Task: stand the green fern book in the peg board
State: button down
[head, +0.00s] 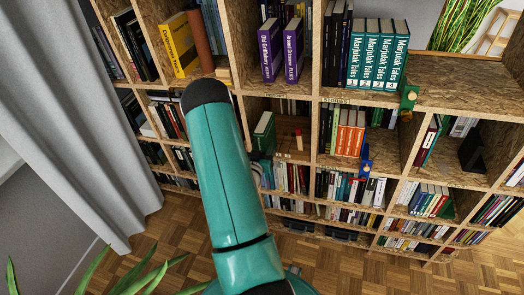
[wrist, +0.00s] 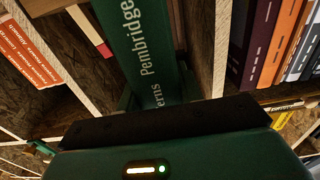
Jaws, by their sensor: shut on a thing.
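The green fern book (wrist: 143,45) shows its spine, lettered "Pembridge" and "...erns", in the wrist view. My gripper (wrist: 160,118) is shut on it at the bottom of that view, its dark front edge across the book's lower end. In the head view the green book (head: 264,130) is upright and slightly tilted in a middle shelf compartment, just right of my teal arm. My gripper is mostly hidden behind the arm there. I cannot clearly make out the peg board. Whether the book's lower edge touches anything is hidden.
A pale, red-topped object (head: 299,139) stands right of the book in the same compartment. Wooden dividers (wrist: 214,45) rise close on both sides.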

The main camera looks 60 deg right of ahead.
jog(key=w+d, duration=0.2)
jog(key=d, duration=1.4)
jog(key=shift+w+d, duration=0.2)
jog(key=shift+w, duration=0.05)
dwell(1.2)
jog(key=shift+f, duration=0.1)
dwell(0.4)
jog(key=c, duration=0.8)
grip_release()
jog(key=shift+c, duration=0.2)
jog(key=shift+a+f, duration=0.1)
jog(key=shift+f, duration=0.05)
jog(key=shift+a, duration=0.15)
jog(key=a, duration=0.4)
jog(key=s+a, duration=0.1)
jog(key=a, duration=0.4)
jog(key=s+a, duration=0.1)
jog(key=a, duration=0.3)
jog(key=shift+s+a, duration=0.1)
jog(key=shift+a, duration=0.05)
